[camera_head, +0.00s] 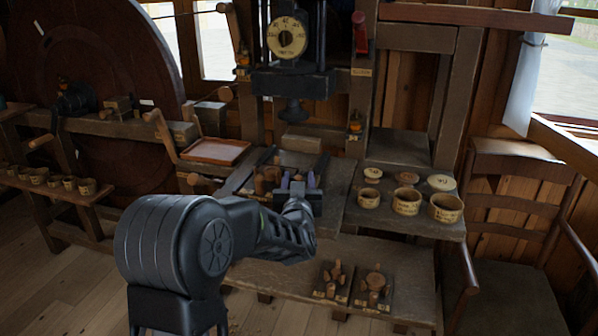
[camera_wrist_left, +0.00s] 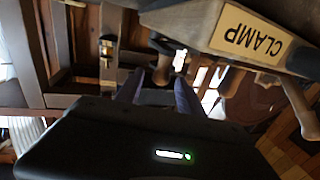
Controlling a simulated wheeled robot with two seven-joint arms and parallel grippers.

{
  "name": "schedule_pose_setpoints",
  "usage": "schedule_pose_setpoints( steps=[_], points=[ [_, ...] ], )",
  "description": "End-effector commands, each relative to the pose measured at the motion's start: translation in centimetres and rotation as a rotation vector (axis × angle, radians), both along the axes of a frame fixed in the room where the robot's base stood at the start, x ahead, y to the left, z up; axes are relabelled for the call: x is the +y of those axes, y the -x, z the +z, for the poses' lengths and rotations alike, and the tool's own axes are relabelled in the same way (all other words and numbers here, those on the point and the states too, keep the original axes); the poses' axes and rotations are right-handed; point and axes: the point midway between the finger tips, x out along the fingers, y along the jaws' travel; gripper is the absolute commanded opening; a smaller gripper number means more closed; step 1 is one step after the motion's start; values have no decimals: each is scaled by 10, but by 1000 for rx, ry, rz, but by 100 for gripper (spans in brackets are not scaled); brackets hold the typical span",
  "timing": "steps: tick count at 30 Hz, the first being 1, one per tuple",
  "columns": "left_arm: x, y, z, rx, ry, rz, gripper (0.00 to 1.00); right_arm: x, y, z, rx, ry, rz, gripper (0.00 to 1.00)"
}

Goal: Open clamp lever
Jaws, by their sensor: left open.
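A dark block with a cream label reading CLAMP (camera_wrist_left: 245,35) fills the upper right of the left wrist view, close to the camera. In the head view my left gripper (camera_head: 292,184) is over the front of the workbench, beside reddish-brown wooden parts (camera_head: 266,179). It is open; its two dark fingers (camera_wrist_left: 160,92) show apart in the left wrist view, below and left of the label. A brown rounded part shows beyond and between the fingers, too blurred to identify. I cannot tell which part is the clamp lever or whether a finger touches it. My right gripper is out of view.
A press with a round dial (camera_head: 287,37) stands behind the bench. A wooden tray (camera_head: 215,151) lies to the left. Several labelled round cups (camera_head: 407,201) stand on the right shelf. Two dark plates with wooden pegs (camera_head: 373,290) lie on the lower shelf.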

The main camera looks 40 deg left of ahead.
Motion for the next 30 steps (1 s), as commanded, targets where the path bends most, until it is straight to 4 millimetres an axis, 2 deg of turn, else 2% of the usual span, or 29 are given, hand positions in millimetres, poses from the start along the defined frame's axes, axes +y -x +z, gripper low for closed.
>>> schedule_pose_setpoints(
  steps=[3,9,19,30],
  points=[
    [12,-17,0,2,-2,2,45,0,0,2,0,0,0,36],
    [24,-35,0,1,0,0,45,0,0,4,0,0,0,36],
    [26,-37,0,0,1,0,44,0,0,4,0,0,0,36],
    [25,-37,0,0,1,0,14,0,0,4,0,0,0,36]
  ],
)
